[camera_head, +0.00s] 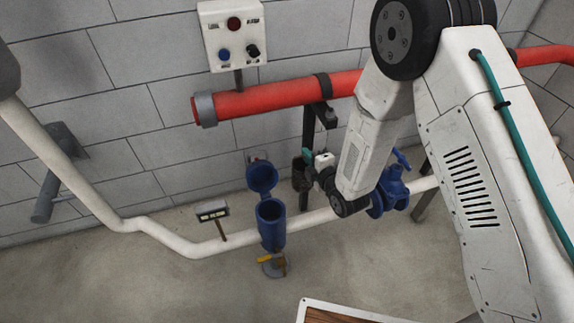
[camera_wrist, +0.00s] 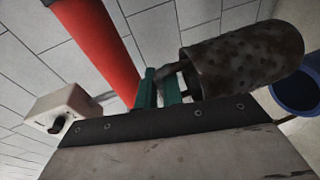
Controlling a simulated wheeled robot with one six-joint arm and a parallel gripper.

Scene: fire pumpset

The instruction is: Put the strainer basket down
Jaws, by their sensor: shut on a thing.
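The strainer basket (camera_wrist: 245,62) is a dark, rusty, perforated cylinder, lying tilted across the right of the wrist view. My gripper (camera_wrist: 160,88) has its two green fingers shut on a dark part at the basket's near end. In the head view the basket (camera_head: 299,175) hangs in the air below my gripper (camera_head: 308,155), right of the blue strainer housing. The housing (camera_head: 271,228) stands open on the white pipe, with its blue lid (camera_head: 262,177) raised behind it. A blue rim (camera_wrist: 297,95) also shows beyond the basket in the wrist view.
A red pipe (camera_head: 285,97) runs along the wall above my gripper. A control box (camera_head: 232,35) hangs above it. A blue valve (camera_head: 390,190) is right of my wrist. A small sign (camera_head: 212,212) stands left of the housing. A brown surface with a white rim (camera_head: 325,306) is at the bottom.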

